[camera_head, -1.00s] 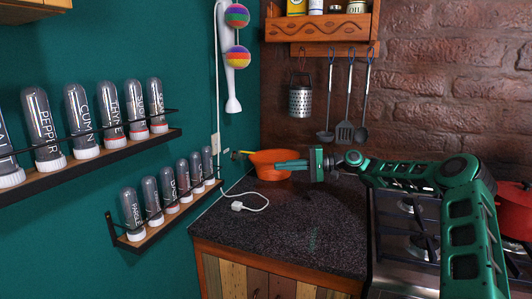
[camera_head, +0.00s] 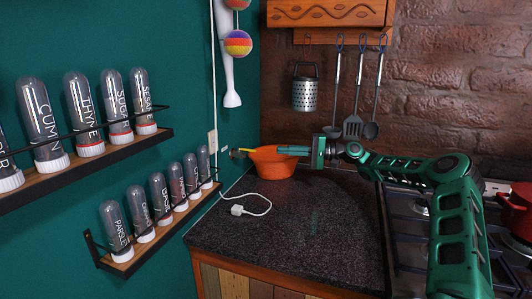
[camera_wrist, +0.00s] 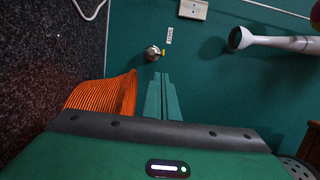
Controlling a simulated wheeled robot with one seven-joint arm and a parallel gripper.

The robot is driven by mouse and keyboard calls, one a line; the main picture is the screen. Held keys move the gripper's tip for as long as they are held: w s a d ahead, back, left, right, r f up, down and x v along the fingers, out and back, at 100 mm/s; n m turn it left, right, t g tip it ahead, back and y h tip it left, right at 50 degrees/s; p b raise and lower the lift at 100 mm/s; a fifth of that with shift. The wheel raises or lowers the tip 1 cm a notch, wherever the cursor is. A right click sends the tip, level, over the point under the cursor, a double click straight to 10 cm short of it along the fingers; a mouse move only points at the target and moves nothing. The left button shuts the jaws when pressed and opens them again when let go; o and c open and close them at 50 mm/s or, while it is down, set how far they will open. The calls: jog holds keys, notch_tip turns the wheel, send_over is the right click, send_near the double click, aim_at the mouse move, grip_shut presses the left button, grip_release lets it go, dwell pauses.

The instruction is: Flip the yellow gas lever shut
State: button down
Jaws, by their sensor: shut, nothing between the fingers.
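The yellow gas lever (camera_head: 241,152) is small and juts from the teal wall just left of the orange bowl. In the wrist view the round metal valve (camera_wrist: 152,54) shows on the wall, with a yellow bit (camera_wrist: 163,52) at its right side. My gripper (camera_head: 281,150) is shut and empty, pointing left toward the wall at the height of the bowl's upper edge. In the wrist view its closed fingertips (camera_wrist: 161,75) lie just below the valve in the picture, apart from it. The lever's exact angle is too small to tell.
The orange bowl (camera_head: 272,166) stands on the dark counter (camera_head: 290,225), close below my fingers. A white cable (camera_head: 255,205) lies on the counter. Two spice shelves (camera_head: 95,162) jut from the wall at left. A white blender stick (camera_head: 230,75) hangs above. The stove is at right.

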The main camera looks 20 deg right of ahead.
send_near(247, 150)
jog(key=w+a, duration=0.2)
jog(key=w, duration=0.1)
jog(key=w+a, duration=0.1)
jog(key=shift+w+a+f, duration=0.25)
jog(key=shift+a+f, duration=0.05)
jog(key=shift+a, duration=0.1)
